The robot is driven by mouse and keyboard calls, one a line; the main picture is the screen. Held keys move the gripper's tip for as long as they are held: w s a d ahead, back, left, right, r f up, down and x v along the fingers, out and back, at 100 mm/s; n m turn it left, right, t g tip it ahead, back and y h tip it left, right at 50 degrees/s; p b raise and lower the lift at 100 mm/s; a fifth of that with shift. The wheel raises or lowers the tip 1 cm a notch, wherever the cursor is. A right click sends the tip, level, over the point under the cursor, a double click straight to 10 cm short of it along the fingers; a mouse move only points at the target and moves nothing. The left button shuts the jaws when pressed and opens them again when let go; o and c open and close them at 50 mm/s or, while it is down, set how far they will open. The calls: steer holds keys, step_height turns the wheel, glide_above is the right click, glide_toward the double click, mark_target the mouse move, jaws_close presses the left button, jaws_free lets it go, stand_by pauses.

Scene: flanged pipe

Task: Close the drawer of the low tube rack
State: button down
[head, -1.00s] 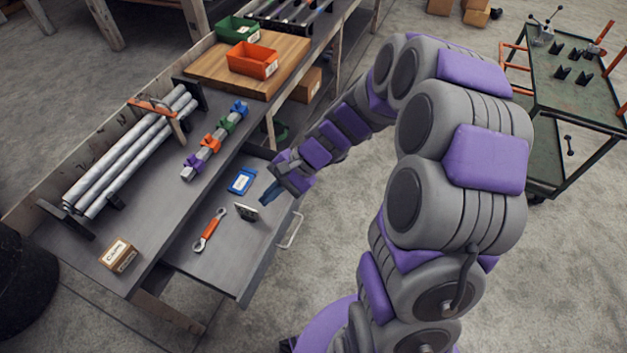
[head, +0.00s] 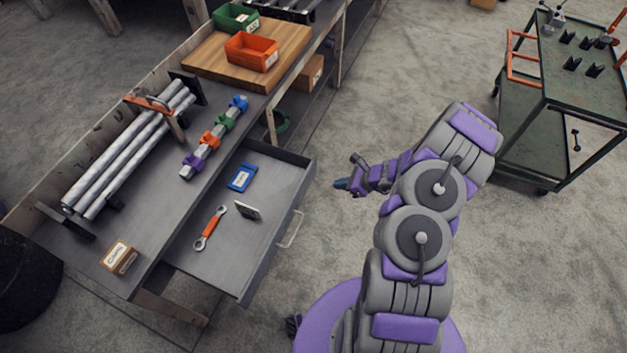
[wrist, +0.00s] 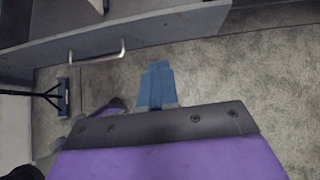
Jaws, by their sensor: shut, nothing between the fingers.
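The drawer (head: 244,268) of the low tube rack (head: 140,278) is pulled out, with its front face toward my arm. A pale bar handle (head: 291,229) is on that front. In the wrist view the drawer front (wrist: 150,38) crosses the top, with its handle (wrist: 97,57) at left of centre. My gripper (head: 342,184) is out in front of the drawer, apart from it and to the right of the handle in the head view. Its blue fingers (wrist: 157,72) are together and empty, pointing toward the drawer front.
A green cart (head: 560,110) stands at right. Floor between is clear.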

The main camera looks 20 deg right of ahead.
steer(key=b, duration=0.4)
glide_toward(303, 185)
steer(key=shift+x, duration=2.95)
steer(key=shift+p, duration=0.3)
